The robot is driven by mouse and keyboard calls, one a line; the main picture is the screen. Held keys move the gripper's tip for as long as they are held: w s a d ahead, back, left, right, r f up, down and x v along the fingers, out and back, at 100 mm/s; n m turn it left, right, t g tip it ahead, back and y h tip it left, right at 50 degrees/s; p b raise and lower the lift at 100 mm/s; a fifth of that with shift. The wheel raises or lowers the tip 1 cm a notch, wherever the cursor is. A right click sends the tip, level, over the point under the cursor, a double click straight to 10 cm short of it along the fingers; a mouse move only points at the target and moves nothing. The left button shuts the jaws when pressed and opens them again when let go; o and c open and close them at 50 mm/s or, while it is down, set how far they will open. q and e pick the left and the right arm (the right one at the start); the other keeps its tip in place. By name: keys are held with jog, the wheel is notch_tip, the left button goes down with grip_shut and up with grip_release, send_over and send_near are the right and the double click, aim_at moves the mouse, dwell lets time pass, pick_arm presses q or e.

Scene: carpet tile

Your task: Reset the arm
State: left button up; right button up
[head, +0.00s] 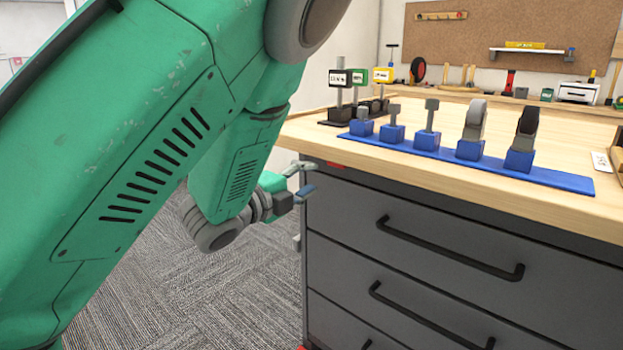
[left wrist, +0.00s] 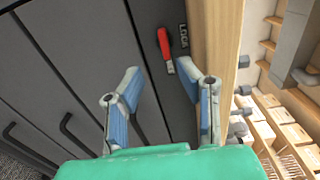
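My left arm (head: 150,150) is green and fills the left of the head view, bent at the elbow. My left gripper (head: 305,180) is beside the left front corner of the workbench, just below the level of its top. In the left wrist view the left gripper (left wrist: 170,85) shows its two blue-grey fingers spread apart with nothing between them. A red latch (left wrist: 165,48) on the dark cabinet front lies beyond the fingertips. My right gripper is not in view.
The workbench top (head: 450,195) carries a blue rack (head: 545,176) with several tools in blue blocks. Labelled posts (head: 340,95) stand behind it. Grey drawers (head: 430,260) with black handles (head: 450,250) are below. Carpet floor (head: 240,290) is clear left of the cabinet.

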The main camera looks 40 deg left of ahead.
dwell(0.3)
pick_arm(q)
jog(key=s+d+f+n+g+y, duration=0.1)
jog(key=s+f+n+g, duration=0.3)
jog(key=f, duration=0.8)
jog(key=s+d+f+n+g+y, duration=0.1)
jog(key=s+f+n+g, duration=0.3)
jog(key=f, duration=0.8)
jog(key=s+d+f+n+g, duration=0.3)
jog(key=s+f+n+g, duration=0.25)
jog(key=s+f, duration=0.6)
jog(key=s+d+f+n+g+p, duration=0.1)
jog(key=s+d+f+n+g, duration=0.15)
jog(key=s, duration=0.35)
jog(key=s+d+f+n+g, duration=0.1)
jog(key=s+d+f+n, duration=0.15)
jog(key=s, duration=0.35)
notch_tip(320, 180, up, 14)
jog(key=p, duration=1.3)
jog(key=shift+w+a, duration=0.1)
